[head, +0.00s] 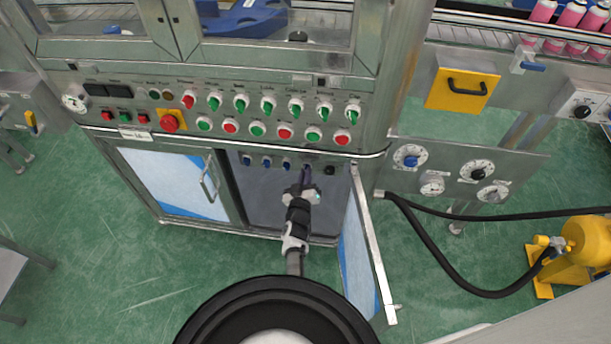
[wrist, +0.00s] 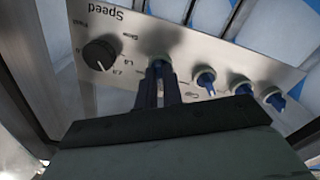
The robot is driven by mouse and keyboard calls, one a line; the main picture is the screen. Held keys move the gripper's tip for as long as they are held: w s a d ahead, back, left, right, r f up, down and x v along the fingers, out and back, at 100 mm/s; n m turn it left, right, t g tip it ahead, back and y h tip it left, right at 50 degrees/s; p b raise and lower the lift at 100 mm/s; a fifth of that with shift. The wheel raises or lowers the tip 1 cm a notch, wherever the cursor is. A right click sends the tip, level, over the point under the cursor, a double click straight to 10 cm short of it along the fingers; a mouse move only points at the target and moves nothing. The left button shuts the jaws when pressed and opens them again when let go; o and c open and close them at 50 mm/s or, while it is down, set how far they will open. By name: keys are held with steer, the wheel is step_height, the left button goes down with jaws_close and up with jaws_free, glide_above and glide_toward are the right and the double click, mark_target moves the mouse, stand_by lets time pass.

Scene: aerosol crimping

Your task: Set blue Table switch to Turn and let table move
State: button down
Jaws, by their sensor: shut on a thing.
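A row of small blue switches is on the panel inside the open cabinet, with one free switch in the head view (head: 287,165) and in the wrist view (wrist: 205,78). My gripper (head: 306,172) reaches into the cabinet. In the wrist view my gripper (wrist: 158,80) is shut on the blue switch (wrist: 160,60) closest to the black Speed knob (wrist: 100,53). The fingers cover most of this switch, so its setting is hidden. Its label cannot be read, so I cannot tell by name that it is the Table switch.
An open cabinet door (head: 362,245) stands right of my arm, and a closed door (head: 170,180) is at the left. A panel of red and green buttons (head: 257,129) runs above. A yellow pump (head: 585,245) with a black hose (head: 440,262) is at the right.

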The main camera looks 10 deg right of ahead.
steer(key=shift+w+a+m+b, duration=0.1)
steer(key=shift+m+b, duration=1.4)
steer(key=shift+m, duration=5.8)
steer(key=c, duration=1.5)
jaws_free()
steer(key=shift+c, duration=0.2)
